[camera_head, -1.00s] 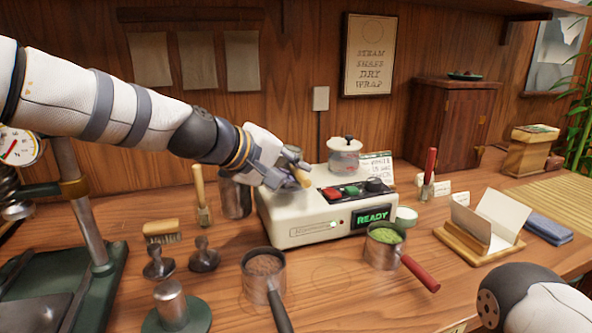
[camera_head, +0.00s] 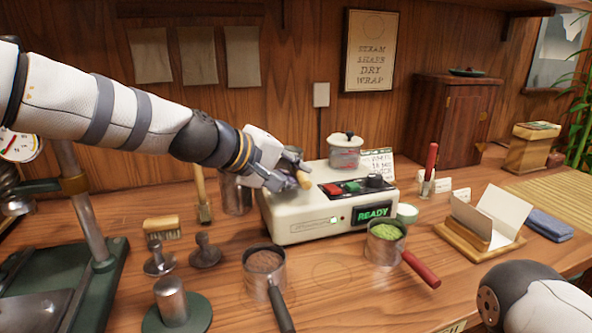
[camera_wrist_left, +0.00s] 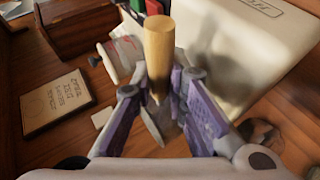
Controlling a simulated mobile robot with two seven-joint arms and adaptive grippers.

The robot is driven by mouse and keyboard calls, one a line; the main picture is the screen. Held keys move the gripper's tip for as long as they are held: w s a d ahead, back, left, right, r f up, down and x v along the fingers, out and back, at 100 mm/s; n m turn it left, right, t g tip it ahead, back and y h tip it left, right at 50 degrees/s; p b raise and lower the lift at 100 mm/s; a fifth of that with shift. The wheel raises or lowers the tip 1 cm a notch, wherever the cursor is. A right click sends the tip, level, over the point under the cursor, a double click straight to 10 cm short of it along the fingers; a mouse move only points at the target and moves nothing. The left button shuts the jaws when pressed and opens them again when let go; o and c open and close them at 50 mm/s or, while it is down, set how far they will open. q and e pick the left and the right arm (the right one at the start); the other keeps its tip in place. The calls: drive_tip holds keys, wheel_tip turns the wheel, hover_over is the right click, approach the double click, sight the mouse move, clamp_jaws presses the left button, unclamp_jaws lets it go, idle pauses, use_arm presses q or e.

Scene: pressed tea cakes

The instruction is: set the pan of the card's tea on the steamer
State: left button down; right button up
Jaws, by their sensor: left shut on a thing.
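My left gripper (camera_head: 284,178) is shut on a pale wooden handle (camera_head: 303,179) above the left part of the steamer's top. The steamer (camera_head: 300,222) is a cream box with a lit green READY display and red and green buttons. A small card (camera_head: 378,162) stands behind it; its print is hard to read. A pan of brown tea with a dark handle (camera_head: 277,308) and a pan of green tea with a red handle (camera_head: 421,270) stand in front. My right gripper is out of view.
A wooden stand with folded paper (camera_head: 480,240) is at right. Bare table lies between the two pans.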

use_arm(q)
drive_tip(key=shift+f, duration=0.3)
drive_tip(key=c, duration=1.5)
unclamp_jaws()
